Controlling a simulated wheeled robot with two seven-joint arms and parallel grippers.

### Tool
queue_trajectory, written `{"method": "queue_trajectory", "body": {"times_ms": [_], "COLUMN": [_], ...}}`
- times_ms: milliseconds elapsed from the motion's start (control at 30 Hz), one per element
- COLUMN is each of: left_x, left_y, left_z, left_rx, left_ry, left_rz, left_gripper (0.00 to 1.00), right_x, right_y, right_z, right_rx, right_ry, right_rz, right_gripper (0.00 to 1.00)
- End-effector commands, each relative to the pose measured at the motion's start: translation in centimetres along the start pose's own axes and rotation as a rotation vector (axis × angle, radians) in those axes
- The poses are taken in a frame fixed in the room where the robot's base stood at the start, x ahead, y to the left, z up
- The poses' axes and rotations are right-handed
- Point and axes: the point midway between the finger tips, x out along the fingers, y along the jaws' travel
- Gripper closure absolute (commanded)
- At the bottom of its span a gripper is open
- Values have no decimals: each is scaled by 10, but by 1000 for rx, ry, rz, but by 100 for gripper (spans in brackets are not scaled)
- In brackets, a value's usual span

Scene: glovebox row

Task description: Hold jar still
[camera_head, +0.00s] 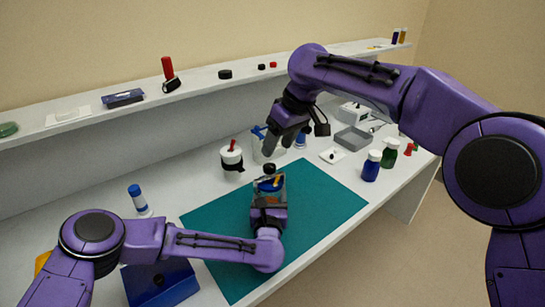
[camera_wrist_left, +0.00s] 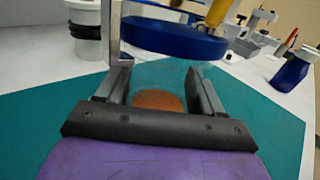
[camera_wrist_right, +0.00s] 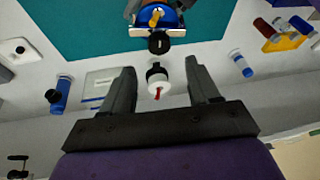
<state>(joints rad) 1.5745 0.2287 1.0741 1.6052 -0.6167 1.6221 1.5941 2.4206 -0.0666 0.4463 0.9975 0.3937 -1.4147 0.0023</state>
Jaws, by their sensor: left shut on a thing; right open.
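The jar (camera_head: 268,185) stands on the teal mat (camera_head: 325,200). In the left wrist view it is a clear jar (camera_wrist_left: 160,75) with a blue lid (camera_wrist_left: 172,38) and something brown inside near the bottom. A yellow piece (camera_wrist_left: 217,12) shows at the lid's top. My left gripper (camera_wrist_left: 157,88) is shut on the jar, one finger on each side. My right gripper (camera_head: 271,146) is open and empty, above the table behind the jar. In the right wrist view its fingers (camera_wrist_right: 162,70) are spread, and the blue lid (camera_wrist_right: 157,18) shows beyond them.
A white container with a red tip (camera_head: 232,160) stands left of my right gripper; a black knob (camera_head: 269,168) shows behind the jar. The mat's right part is clear.

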Motion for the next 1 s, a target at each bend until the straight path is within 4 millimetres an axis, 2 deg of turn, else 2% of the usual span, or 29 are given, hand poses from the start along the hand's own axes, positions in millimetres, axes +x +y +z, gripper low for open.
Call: {"method": "queue_trajectory", "body": {"times_ms": [100, 300, 967, 1000], "left_x": [0, 0, 0, 0], "left_y": [0, 0, 0, 0], "left_z": [-2, -2, -2, -2], "left_rx": [1, 1, 0, 0], "left_ry": [3, 3, 3, 3], "left_rz": [1, 0, 0, 0], "left_gripper": [78, 78, 78, 26], "right_x": [-28, -52, -54, -54], "right_y": [0, 0, 0, 0], "right_z": [0, 0, 0, 0], "right_rx": [-1, 1, 0, 0], "right_ry": [3, 1, 0, 0], "right_rz": [2, 0, 0, 0], "right_gripper": [40, 40, 40, 40]}}
